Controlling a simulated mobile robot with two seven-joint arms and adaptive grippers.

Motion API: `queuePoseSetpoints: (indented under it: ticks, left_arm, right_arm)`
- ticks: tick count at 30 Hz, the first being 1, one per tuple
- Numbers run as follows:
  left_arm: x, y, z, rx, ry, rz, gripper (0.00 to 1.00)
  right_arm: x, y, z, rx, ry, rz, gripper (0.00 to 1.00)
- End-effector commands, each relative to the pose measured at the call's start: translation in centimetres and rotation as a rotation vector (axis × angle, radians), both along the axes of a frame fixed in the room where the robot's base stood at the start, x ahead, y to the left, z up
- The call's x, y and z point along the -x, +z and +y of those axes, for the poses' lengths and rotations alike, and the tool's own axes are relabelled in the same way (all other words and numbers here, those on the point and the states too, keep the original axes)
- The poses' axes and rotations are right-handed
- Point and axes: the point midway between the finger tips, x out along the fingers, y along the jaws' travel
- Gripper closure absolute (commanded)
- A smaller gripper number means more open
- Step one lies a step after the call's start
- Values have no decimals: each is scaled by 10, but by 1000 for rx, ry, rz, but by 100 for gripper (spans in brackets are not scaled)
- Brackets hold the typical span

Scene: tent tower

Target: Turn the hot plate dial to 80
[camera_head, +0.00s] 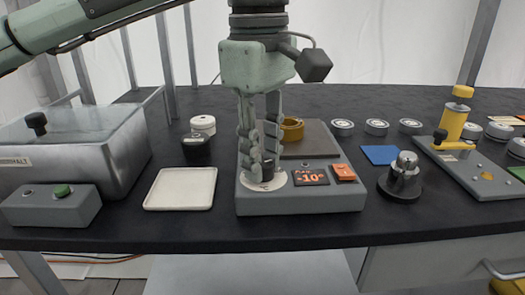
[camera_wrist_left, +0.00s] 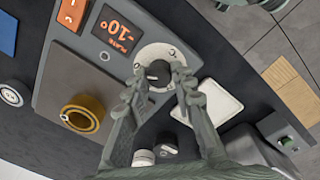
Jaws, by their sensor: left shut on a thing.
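The hot plate (camera_head: 225,206) is a grey box on the dark table, with a flat brownish plate (camera_head: 310,145) at its back. Its black dial knob sits on a white disc (camera_head: 279,181) at the front left; the dial (camera_wrist_left: 157,70) shows clearly in the left wrist view. The display (camera_head: 311,177) beside it reads -10 in orange. My left gripper (camera_head: 267,172) points down from above, its fingers shut around the dial knob. It also shows in the left wrist view (camera_wrist_left: 160,75). My right gripper is not in view.
A brass-coloured ring-shaped piece (camera_head: 292,129) stands on the hot plate. An orange switch (camera_head: 343,172) is right of the display. A white tray (camera_head: 181,189) and metal box (camera_head: 75,150) are left; a dark round-based item (camera_head: 401,180) and yellow-handled press (camera_head: 453,124) are right.

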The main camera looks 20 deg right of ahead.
Motion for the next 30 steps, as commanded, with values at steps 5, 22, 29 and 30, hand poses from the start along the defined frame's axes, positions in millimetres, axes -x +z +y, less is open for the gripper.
queuePoseSetpoints:
  ticks: [5,22,29,30]
  left_arm:
    - [-1,1,0,1,-27,-2,100]
    - [0,1,0,2,-31,-1,56]
    - [0,0,0,1,-31,-1,54]
    - [0,1,0,1,-31,-1,54]
  right_arm:
    - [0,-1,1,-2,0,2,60]
    - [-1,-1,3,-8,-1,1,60]
    - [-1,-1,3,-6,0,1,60]
    - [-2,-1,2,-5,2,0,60]
